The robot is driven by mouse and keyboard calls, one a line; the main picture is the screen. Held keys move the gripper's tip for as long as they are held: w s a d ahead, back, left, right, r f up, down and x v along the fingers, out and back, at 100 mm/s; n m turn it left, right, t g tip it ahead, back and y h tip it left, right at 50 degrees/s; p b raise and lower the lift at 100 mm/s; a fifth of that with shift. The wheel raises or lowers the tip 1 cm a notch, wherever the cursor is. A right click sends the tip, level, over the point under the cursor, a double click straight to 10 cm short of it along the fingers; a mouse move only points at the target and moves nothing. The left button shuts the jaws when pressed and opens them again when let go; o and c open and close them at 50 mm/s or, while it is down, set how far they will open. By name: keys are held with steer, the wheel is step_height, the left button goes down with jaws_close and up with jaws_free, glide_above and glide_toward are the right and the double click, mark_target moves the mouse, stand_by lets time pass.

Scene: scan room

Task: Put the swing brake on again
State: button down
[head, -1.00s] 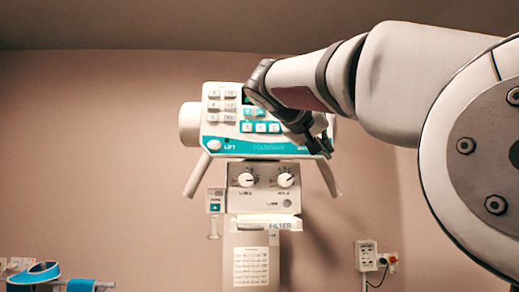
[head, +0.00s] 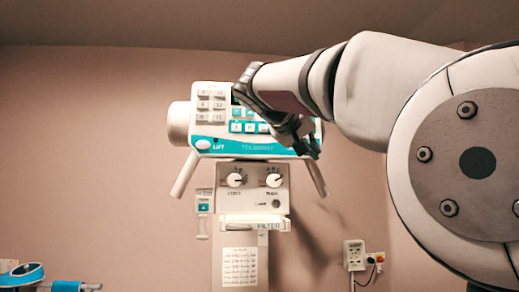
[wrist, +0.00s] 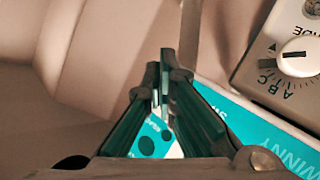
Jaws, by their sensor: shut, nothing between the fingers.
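The white and teal control panel (head: 210,118) is on the tube head in the middle of the head view. Its teal strip carries a LIFT label at the left. My gripper (head: 312,148) is shut and empty at the panel's right end, covering part of it. In the wrist view my gripper (wrist: 165,72) has its dark fingers together above the panel. The teal strip (wrist: 255,125) runs beside them with a partly hidden label starting "SW".
Below the panel is a box with two white knobs (head: 236,179); one knob (wrist: 296,58) is close by in the wrist view. Two handles slant down, the left one (head: 184,175) clear of my arm. A wall socket (head: 354,254) is at lower right.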

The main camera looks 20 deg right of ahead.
steer(key=shift+w, duration=0.1)
stand_by(0.5)
steer(key=shift+s+a, duration=0.2)
steer(key=shift+s, duration=0.55)
steer(key=shift+s, duration=0.1)
steer(key=shift+s+a+b, duration=0.25)
steer(key=shift+s+b, duration=0.05)
steer(key=shift+s, duration=0.5)
steer(key=shift+s+a+b, duration=0.2)
steer(key=shift+s+b, duration=0.05)
steer(key=shift+s, duration=0.5)
steer(key=shift+s+a+b, duration=0.25)
steer(key=shift+s+b, duration=0.05)
steer(key=shift+s, duration=0.5)
steer(key=s+a+f+n+y, duration=0.2)
steer(key=s+a+f+y, duration=0.2)
steer(key=f, duration=1)
steer(key=s+a+f+n+g+y, duration=0.1)
steer(key=s+a+f+y, duration=0.3)
steer(key=f, duration=1)
steer(key=s+a+f+n+g+y, duration=0.1)
steer(key=s+a+f+n+y, duration=0.2)
steer(key=s+a+f, duration=0.6)
step_height(320, 180, down, 6)
steer(key=shift+s+r+y, duration=0.2)
steer(key=shift+r+y, duration=0.05)
steer(key=shift+y, duration=0.55)
